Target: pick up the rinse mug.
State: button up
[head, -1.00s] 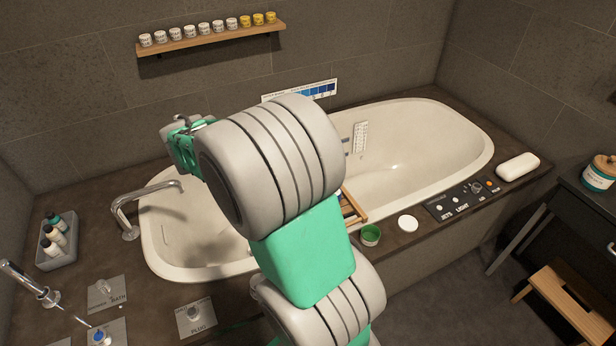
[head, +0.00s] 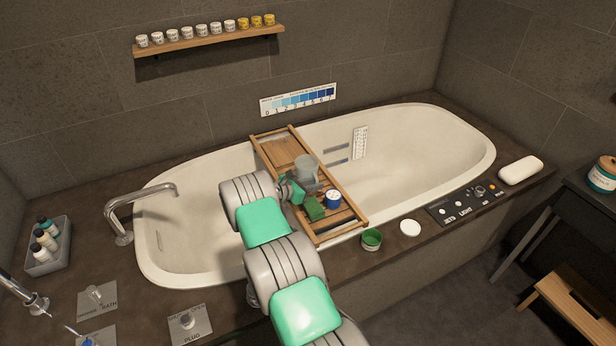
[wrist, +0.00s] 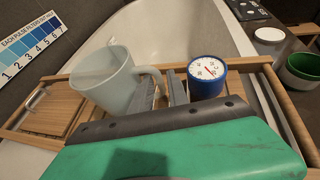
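The rinse mug, a pale grey translucent mug (head: 306,168), stands upright on the wooden bath tray (head: 345,232). In the wrist view, the mug (wrist: 104,82) is left of centre with its handle toward my fingers. My gripper (wrist: 160,88) is low beside the mug, its two dark fingers apart. The handle's outer part appears to lie between them; contact is not clear. In the head view, my gripper (head: 303,190) is partly hidden by my own wrist.
A blue round dial (wrist: 207,75) stands on the tray close right of my fingers. A green cup (head: 371,239) and a white disc (head: 410,228) sit on the bath's front ledge. The tray spans the tub (head: 440,112). The tray's far-left part is clear.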

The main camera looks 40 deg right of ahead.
jog(key=shift+x, duration=0.9)
grip_shut()
dwell(0.7)
